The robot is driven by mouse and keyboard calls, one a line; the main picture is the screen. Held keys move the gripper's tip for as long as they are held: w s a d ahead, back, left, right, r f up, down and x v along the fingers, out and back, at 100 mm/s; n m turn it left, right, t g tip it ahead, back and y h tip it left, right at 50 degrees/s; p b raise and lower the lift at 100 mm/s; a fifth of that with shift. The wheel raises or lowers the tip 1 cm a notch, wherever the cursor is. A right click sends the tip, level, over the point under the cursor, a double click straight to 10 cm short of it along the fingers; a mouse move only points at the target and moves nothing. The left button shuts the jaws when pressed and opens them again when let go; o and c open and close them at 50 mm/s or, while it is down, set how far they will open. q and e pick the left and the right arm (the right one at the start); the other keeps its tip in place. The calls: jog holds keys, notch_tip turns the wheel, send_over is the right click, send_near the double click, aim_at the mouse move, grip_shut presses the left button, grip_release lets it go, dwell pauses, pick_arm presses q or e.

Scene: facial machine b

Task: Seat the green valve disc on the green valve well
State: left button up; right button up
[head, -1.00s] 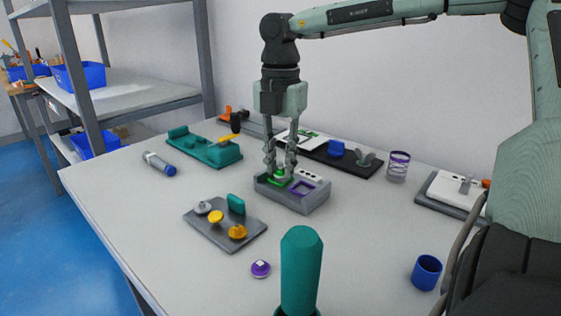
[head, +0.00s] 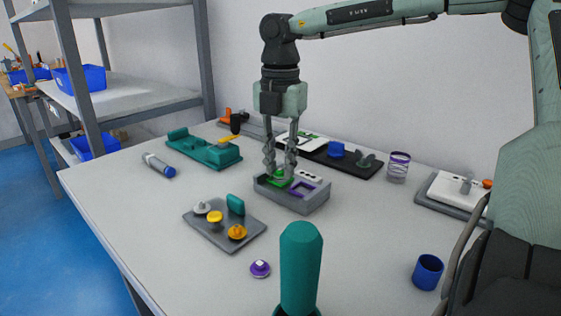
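The valve block (head: 310,205) is a grey box near the middle of the table, with a green well and a purple-rimmed square well on top. My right gripper (head: 280,175) points straight down over the green well at the block's left end. Green (head: 278,181) shows between and below its fingertips. I cannot separate the green valve disc from the green well there, nor tell whether the fingers still press on the disc. The fingers stand a little apart. My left gripper is not in view.
A grey tray (head: 208,234) with silver and yellow discs and a teal piece lies front left. A purple disc (head: 260,269) and a blue cup (head: 427,272) stand in front. A teal fixture (head: 205,153), a dark board (head: 362,167) and a purple-banded jar (head: 398,167) are behind.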

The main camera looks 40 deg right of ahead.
aim_at(281, 170)
jog(key=o, duration=0.5)
jog(key=shift+s+f, duration=0.15)
jog(key=shift+f, duration=0.5)
jog(key=shift+r, duration=0.4)
notch_tip(281, 170, up, 12)
jog(key=shift+f, duration=0.15)
